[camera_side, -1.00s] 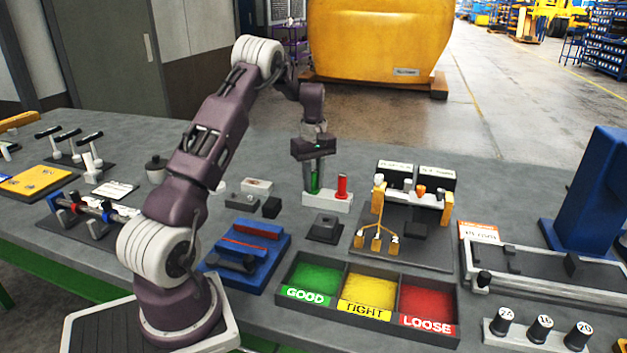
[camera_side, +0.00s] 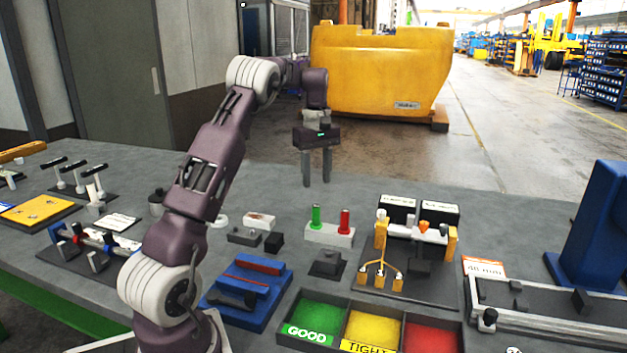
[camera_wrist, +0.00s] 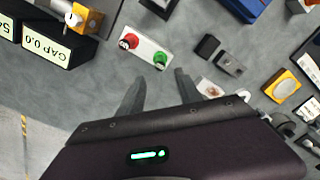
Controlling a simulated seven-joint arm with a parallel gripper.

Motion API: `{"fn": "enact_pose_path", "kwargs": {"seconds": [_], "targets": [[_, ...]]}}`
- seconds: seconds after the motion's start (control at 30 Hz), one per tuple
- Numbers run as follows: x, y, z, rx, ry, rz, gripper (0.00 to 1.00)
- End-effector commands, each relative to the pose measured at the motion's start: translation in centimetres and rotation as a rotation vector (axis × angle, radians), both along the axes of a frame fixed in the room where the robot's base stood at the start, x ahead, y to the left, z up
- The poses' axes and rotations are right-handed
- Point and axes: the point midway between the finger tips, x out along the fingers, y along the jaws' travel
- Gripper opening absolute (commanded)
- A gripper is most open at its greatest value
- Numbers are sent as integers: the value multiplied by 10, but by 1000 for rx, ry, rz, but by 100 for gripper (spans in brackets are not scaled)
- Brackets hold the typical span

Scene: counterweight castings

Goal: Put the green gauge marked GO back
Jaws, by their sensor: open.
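The green gauge (camera_side: 316,216) stands upright in the white block (camera_side: 330,236), beside the red gauge (camera_side: 345,220). In the wrist view the green gauge (camera_wrist: 160,59) and the red gauge (camera_wrist: 129,41) show from above in the white block (camera_wrist: 146,50). The GO marking cannot be read. My gripper (camera_side: 317,184) is open and empty, above and behind the block, apart from both gauges. In the wrist view its two fingers (camera_wrist: 158,88) point toward the block with nothing between them.
A three-part tray (camera_side: 284,335) with green, yellow and red compartments lies in front of the block. A fixture with yellow posts (camera_side: 451,240) stands right of the block. A blue stand (camera_side: 240,300) and small dark blocks (camera_side: 273,242) lie to the left.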

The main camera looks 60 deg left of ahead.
Motion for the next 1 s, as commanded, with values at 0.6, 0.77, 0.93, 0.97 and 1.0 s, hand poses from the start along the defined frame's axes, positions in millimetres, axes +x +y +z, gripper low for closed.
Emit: {"fn": "enact_pose_path", "kwargs": {"seconds": [0.6, 0.77, 0.93, 0.97, 1.0], "targets": [[-215, -337, 84, 326, -371, -1407, 42], [-241, -346, 65, 385, -386, -1533, 42], [-242, -346, 64, 385, -385, -1536, 42], [-242, -346, 64, 385, -385, -1536, 42], [-242, -346, 64, 385, -385, -1535, 42]]}}
